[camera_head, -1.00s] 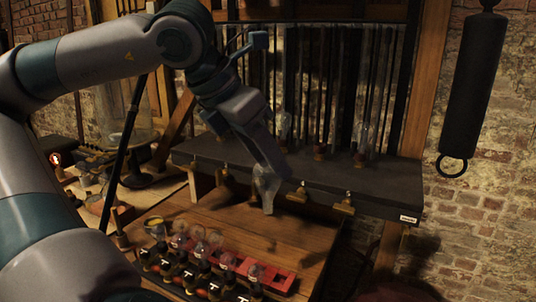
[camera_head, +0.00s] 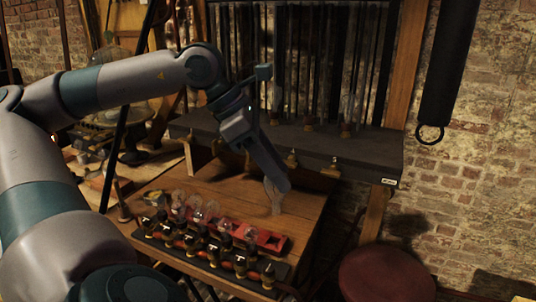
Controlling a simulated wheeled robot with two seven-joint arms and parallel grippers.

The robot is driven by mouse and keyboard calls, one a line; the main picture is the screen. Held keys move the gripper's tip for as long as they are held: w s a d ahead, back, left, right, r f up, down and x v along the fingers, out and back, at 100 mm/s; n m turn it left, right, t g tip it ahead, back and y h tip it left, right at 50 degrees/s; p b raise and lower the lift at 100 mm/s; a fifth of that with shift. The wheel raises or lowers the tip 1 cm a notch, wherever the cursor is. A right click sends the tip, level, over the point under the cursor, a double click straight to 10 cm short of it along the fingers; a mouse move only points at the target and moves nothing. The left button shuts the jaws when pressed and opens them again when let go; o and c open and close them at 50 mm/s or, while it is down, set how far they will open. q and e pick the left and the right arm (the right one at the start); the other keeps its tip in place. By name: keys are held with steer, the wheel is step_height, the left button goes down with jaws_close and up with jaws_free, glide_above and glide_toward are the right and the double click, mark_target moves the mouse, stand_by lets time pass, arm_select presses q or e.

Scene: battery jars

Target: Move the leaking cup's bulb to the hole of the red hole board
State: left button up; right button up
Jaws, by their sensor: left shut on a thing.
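My left gripper (camera_head: 277,187) is shut on a clear glass bulb (camera_head: 274,197). It holds the bulb above the wooden table, behind the right part of the red hole board (camera_head: 270,241). The red board lies on the table with glass bulbs in or over its left part; its right end looks free. In front of it stands a black rack (camera_head: 279,272) with a row of small dark cups with orange-red parts (camera_head: 214,254). Which cup leaks cannot be told. My right gripper is out of view.
A dark shelf (camera_head: 360,152) with bulbs and brass clips runs behind the wooden table (camera_head: 300,212). A round red stool (camera_head: 385,274) stands at the lower right. A black cylinder with a ring (camera_head: 446,70) hangs at the right. The table's right side is clear.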

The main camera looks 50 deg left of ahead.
arm_select(q)
steer(key=w+d+f+m+g+h, duration=0.2)
steer(key=w+d+f+m+g, duration=0.15)
steer(key=f+m, duration=0.45)
steer(key=w+d+f+m+g+y, duration=0.3)
steer(key=d+f+m+g+y, duration=0.2)
steer(key=d+f+m, duration=1.2)
steer(key=d+m+g, duration=0.2)
steer(key=m+g, duration=0.1)
steer(key=m, duration=0.1)
steer(key=shift+d+y, duration=0.25)
steer(key=shift+y, duration=0.15)
steer(key=shift+g, duration=0.25)
